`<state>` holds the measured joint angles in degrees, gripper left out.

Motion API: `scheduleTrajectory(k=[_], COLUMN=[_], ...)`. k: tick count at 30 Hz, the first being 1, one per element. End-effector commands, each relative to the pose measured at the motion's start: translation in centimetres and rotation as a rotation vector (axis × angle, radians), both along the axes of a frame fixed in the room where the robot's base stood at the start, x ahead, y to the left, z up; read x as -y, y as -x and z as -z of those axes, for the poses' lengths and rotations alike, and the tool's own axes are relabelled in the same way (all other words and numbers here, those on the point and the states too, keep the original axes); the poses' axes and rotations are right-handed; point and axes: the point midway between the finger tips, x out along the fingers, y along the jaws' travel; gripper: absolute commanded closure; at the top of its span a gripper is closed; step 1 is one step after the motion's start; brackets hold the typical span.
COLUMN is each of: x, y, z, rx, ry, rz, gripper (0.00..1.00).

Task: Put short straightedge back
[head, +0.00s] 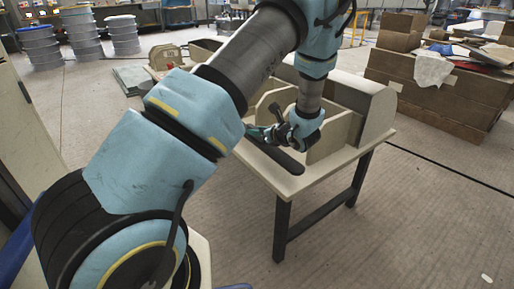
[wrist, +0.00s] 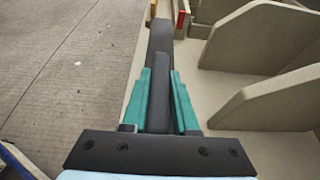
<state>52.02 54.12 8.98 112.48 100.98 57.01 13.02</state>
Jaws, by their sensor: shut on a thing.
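My gripper (wrist: 160,72) is shut on a dark grey, bar-like piece (wrist: 160,108), which appears to be the short straightedge. The teal fingers lie on either side of it. Another dark bar section (wrist: 160,35) reaches past the fingertips along the table edge; I cannot tell whether it is a separate, longer bar. In the head view my gripper (head: 258,132) is low over the near side of the small table, and a dark rounded-end bar (head: 285,160) shows beside it near the front edge. My wrist partly hides the held piece.
Beige upright mould panels (wrist: 262,38) stand on the table just right of the gripper. The table (head: 310,174) has dark legs and open floor in front. Small red and yellow items (wrist: 182,20) are at the far end. Stacked brown boxes (head: 435,95) stand behind right.

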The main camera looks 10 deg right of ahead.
Motion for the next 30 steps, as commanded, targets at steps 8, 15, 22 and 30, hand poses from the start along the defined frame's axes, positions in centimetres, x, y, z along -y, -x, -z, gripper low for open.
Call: scheduleTrajectory(k=[8, 15, 22, 30], x=[0.0, 0.0, 0.0, 0.0], y=[0.0, -0.1, -0.1, 0.0], z=[2.6, 4.7, 4.8, 5.0], rx=[0.001, 0.003, 0.003, 0.002], ry=[-0.001, 0.001, 0.001, 0.001], rz=[-0.001, -0.001, -0.001, -0.001], gripper=[1.00, 1.00, 1.00, 0.51])
